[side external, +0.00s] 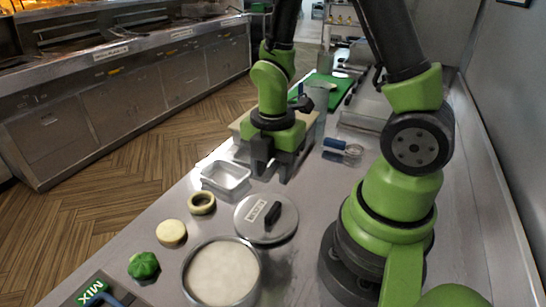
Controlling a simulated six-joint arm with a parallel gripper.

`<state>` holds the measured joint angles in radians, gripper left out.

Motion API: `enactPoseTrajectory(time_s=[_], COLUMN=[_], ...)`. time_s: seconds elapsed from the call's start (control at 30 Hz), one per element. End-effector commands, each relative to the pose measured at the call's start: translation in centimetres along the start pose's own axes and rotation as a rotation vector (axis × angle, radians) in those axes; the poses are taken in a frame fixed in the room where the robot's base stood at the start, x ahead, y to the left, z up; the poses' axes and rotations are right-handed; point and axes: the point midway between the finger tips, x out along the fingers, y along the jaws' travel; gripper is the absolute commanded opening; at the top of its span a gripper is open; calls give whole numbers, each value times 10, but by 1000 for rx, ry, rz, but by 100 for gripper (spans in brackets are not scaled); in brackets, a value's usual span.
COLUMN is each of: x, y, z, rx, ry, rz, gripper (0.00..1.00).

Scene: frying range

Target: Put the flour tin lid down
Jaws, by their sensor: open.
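The flour tin lid (252,228) is a round grey metal disc with a black bar handle and a white label. It lies flat on the steel counter, just behind and to the right of the open flour tin (222,274), which is full of white flour. My gripper (271,172) points down above the counter, behind the lid and apart from it. Its dark jaws are open and nothing shows between them.
A small metal tray (226,177), a pale ring (202,203), a pale round disc (171,232) and a green pepper-like item (143,265) stand left of the lid. A blue-handled tool (343,148) and a green board (322,90) lie further back.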

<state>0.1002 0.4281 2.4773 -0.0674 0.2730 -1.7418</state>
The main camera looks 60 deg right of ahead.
Motion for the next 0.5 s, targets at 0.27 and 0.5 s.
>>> enactPoseTrajectory(time_s=[0.27, 0.5], x=[-22, -78], y=[1, 4], z=[0, -10], rx=[20, 510], ry=[0, 60], rz=[11, 172], gripper=[42, 42])
